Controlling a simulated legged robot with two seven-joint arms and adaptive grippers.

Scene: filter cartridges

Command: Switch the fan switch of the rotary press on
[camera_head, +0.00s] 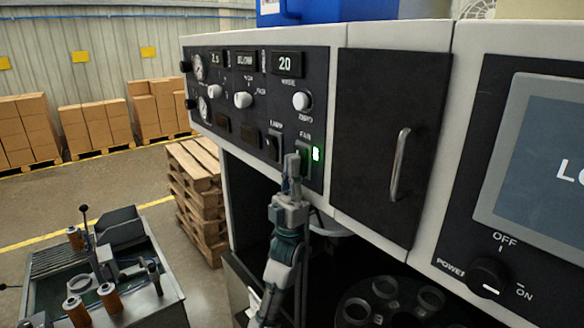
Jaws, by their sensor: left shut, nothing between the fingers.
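The rotary press carries a dark control panel (240,110) with knobs, gauges, displays and rocker switches. The FAN label sits low at the panel's right end, and the fan switch (304,148) is just under it, partly hidden by my gripper. My right gripper is not in view.
A dark door with a metal handle (400,165) is right of the panel. Further right are a screen (535,150) and a power knob (489,278). Wooden pallets (198,195) stand behind the arm. A machine with copper-coloured cylinders (108,300) stands at lower left.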

